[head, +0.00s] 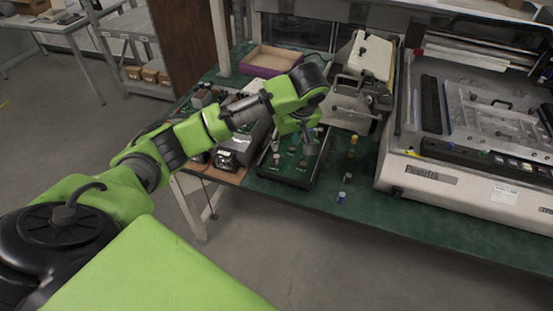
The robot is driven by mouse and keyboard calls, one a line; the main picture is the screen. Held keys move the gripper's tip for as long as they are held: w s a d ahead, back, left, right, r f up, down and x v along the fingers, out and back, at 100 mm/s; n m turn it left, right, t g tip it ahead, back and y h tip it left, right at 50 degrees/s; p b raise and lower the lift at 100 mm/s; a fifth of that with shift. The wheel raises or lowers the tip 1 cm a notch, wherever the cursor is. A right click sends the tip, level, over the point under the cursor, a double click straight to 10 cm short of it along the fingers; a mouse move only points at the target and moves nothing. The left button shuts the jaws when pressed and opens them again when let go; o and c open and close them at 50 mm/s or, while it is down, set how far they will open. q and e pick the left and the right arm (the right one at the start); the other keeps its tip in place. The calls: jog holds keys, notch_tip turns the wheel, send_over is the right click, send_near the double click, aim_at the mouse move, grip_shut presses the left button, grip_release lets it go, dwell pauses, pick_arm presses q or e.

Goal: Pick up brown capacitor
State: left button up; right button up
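My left arm reaches in from the left, and its gripper (308,141) points down over a dark tray (286,179) on the green bench. The gripper is small and dark here, so I cannot tell whether its fingers are open or hold anything. Several tiny parts sit in the tray, partly hidden by the gripper and wrist. I cannot make out for sure which part is the brown capacitor. A small upright yellow and brownish part (352,146) stands on the bench right of the tray. My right gripper is not in view.
A small blue and white part (341,197) stands near the front edge of the green bench (376,205). A large white machine (445,180) fills the right side. A grey machine (362,85) stands behind the tray. An open box (272,60) is at the back.

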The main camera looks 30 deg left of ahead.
pick_arm(q)
jog(key=r, duration=0.1)
send_over(277, 157)
jog(key=s+d, duration=0.1)
jog(key=shift+n, duration=0.3)
notch_tip(277, 157, down, 7)
jog(key=shift+d+f+p, duration=0.15)
jog(key=shift+f+p, duration=0.05)
jog(key=shift+p, duration=0.25)
jog(key=shift+f, duration=0.55)
jog(key=p+x, duration=0.1)
jog(key=x, duration=0.3)
jog(key=shift+w+f, duration=0.1)
jog(key=shift+f, duration=0.1)
jog(key=c, duration=0.9)
